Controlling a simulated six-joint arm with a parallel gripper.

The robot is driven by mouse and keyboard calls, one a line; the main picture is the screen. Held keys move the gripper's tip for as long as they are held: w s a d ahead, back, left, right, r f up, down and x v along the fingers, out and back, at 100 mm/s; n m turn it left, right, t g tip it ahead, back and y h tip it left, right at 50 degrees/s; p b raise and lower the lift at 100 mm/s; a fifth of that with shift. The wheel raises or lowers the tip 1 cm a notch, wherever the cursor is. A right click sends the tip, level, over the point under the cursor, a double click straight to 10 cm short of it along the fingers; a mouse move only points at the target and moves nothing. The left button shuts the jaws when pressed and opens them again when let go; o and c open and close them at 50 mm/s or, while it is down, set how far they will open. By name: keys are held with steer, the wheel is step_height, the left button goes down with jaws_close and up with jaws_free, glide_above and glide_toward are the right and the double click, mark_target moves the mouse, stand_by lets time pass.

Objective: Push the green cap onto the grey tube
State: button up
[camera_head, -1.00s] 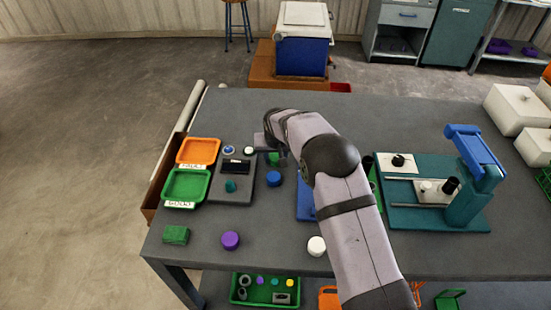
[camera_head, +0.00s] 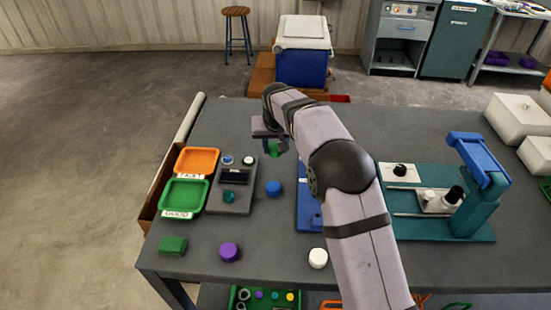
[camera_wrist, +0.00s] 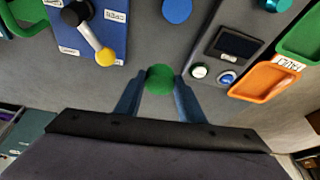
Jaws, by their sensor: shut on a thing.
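The green cap (camera_wrist: 160,79) is held between the two fingertips of my gripper (camera_wrist: 160,88) in the wrist view. In the head view the green cap (camera_head: 273,147) shows below my gripper (camera_head: 270,140), above the back part of the table. The gripper is shut on the cap. I cannot make out a grey tube for certain in either view now.
A grey device with a dark screen (camera_head: 234,177) stands left of centre, beside an orange tray (camera_head: 197,149) and a green tray (camera_head: 163,199). A blue panel (camera_wrist: 88,45) with a lever, a blue cap (camera_head: 273,188), purple cap (camera_head: 229,252) and white cap (camera_head: 318,258) are nearby. A teal press (camera_head: 472,215) stands right.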

steer(key=shift+r, duration=0.55)
steer(key=shift+w+d+r, duration=0.1)
steer(key=shift+d+r, duration=0.1)
steer(key=shift+d, duration=0.05)
steer(key=w+d+r+m+h+p, duration=0.1)
steer(key=d+r+m+p, duration=0.25)
steer(key=d, duration=1.05)
steer(key=d+r+m+h+p, duration=0.1)
steer(key=d+r+m+p, duration=0.3)
steer(key=d, duration=1.1)
steer(key=s+d+f+p, duration=0.1)
steer(key=s+d+p, duration=0.3)
steer(key=s+d, duration=0.4)
steer(key=s+a+f+n+g+y, duration=0.1)
steer(key=s+a+n+g+y, duration=0.1)
steer(key=n, duration=0.9)
steer(key=s+a+f+n+g+y, duration=0.2)
steer(key=s+a+n+y, duration=0.2)
steer(key=n, duration=0.7)
steer(key=shift+a+f, duration=0.3)
steer(key=shift+a, duration=0.55)
